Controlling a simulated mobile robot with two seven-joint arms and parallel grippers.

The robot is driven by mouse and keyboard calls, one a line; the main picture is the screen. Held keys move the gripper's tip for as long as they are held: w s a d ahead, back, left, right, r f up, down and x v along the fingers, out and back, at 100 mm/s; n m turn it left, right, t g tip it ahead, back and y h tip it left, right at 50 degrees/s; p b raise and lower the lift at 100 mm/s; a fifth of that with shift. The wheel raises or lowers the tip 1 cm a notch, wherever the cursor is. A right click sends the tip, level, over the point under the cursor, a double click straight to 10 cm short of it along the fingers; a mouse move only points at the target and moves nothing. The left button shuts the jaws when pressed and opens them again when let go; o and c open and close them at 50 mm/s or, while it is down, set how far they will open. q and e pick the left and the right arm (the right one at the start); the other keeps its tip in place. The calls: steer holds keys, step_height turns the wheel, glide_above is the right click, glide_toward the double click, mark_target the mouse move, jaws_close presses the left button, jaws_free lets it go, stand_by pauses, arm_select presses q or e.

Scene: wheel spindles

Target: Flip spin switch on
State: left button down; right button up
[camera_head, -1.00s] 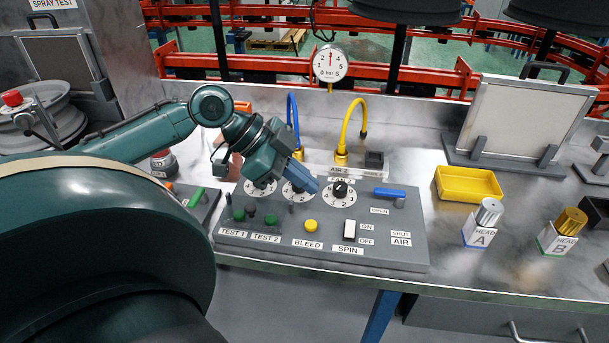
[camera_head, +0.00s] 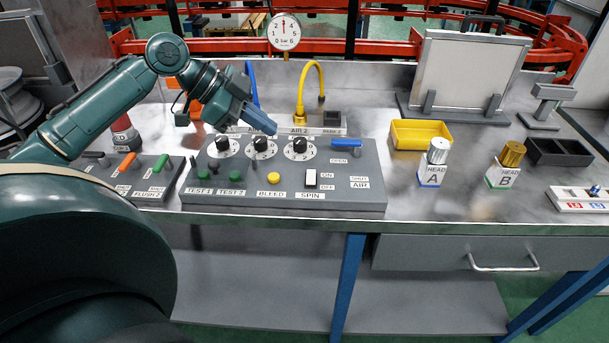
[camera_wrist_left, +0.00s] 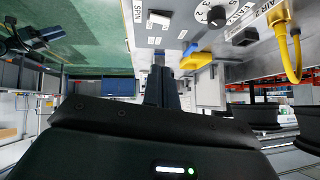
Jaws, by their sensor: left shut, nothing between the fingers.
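The spin switch (camera_head: 311,179) is a small white rocker on the grey control panel (camera_head: 340,201), with ON and OFF labels beside it and a SPIN label below. It also shows near the top of the left wrist view (camera_wrist_left: 159,19). My left gripper (camera_head: 272,129) is shut and empty. In the head view it appears over the back of the panel near the dials, up and to the left of the switch, apart from it. In the left wrist view its closed fingers (camera_wrist_left: 161,72) point toward the panel. My right gripper is not in view.
On the panel are several black dials (camera_head: 299,149), a yellow BLEED button (camera_head: 273,178) and a blue AIR lever (camera_head: 346,143). A yellow hose (camera_head: 300,90) arches behind. A yellow bin (camera_head: 421,134) and heads A (camera_head: 433,165) and B (camera_head: 506,167) stand right. Bare bench lies between.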

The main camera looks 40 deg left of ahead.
arm_select(q)
steer(key=shift+w+a, duration=0.1)
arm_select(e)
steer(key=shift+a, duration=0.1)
arm_select(q)
steer(key=shift+f, duration=0.1)
steer(key=p, duration=0.1)
glide_above(311, 177)
steer(key=a, duration=0.2)
steer(key=f, duration=0.4)
steer(key=s+f, duration=0.1)
steer(key=f, duration=0.1)
steer(key=shift+d+f, duration=0.1)
steer(key=shift+f, duration=0.05)
steer(key=f, duration=0.2)
steer(key=shift+w+f, duration=0.25)
steer(key=shift+f, duration=0.15)
steer(key=shift+w+f, duration=0.15)
steer(key=shift+f, duration=0.7)
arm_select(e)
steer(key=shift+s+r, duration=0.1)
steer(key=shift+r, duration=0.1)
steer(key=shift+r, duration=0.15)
